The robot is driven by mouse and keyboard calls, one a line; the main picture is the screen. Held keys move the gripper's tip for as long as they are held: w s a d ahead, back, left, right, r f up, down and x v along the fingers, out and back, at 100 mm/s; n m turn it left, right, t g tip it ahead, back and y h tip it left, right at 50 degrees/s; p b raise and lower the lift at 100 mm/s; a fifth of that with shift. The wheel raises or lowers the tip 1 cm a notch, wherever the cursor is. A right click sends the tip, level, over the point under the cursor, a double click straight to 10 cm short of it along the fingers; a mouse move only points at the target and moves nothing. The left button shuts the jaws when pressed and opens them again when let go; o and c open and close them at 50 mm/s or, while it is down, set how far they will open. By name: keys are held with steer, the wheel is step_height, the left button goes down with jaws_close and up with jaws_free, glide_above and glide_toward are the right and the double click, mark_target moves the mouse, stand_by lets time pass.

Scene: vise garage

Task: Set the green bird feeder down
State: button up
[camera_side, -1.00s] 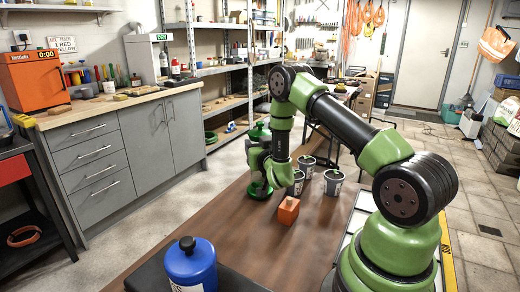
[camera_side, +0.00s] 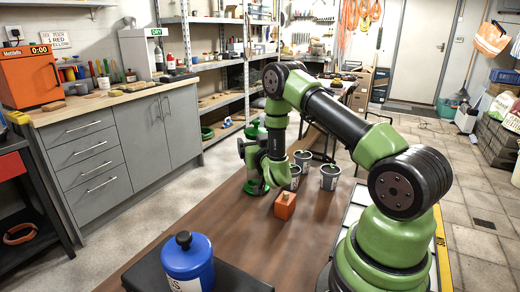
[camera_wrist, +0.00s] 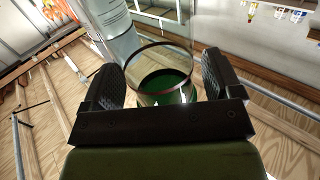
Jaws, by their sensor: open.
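The green bird feeder stands upright at the far end of the brown table. In the side view its green base (camera_side: 256,187) shows below my gripper (camera_side: 246,152), and the arm hides much of the rest. In the wrist view the clear tube of the feeder (camera_wrist: 163,66) and its green inside bottom lie between my two dark fingers. My gripper (camera_wrist: 162,85) is open around the tube, with a narrow gap at the right finger. Contact at the left finger cannot be told.
Several grey cans (camera_side: 330,177) stand close to the right of the feeder. An orange block (camera_side: 285,205) lies in front of them. The table's middle is clear.

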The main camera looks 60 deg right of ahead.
steer(key=v, duration=0.6)
steer(key=r+m, duration=0.1)
steer(key=r+m+g, duration=0.1)
steer(key=r, duration=0.1)
steer(key=r+m, duration=0.1)
steer(key=r, duration=0.1)
steer(key=shift+w+r+m+h, duration=0.2)
steer(key=shift+w+m+h, duration=0.1)
steer(key=shift+w+h, duration=0.1)
steer(key=a+r+y, duration=0.9)
steer(key=a+r, duration=0.1)
steer(key=a, duration=0.1)
steer(key=s+a+r+n+g+y, duration=0.1)
steer(key=s+a+n+g+y, duration=0.1)
steer(key=s, duration=0.6)
steer(key=s+a+r+n+g+y, duration=0.2)
steer(key=s+a+n+y, duration=0.2)
steer(key=s+a, duration=0.5)
steer(key=n, duration=0.2)
steer(key=shift+n+g+y, duration=0.3)
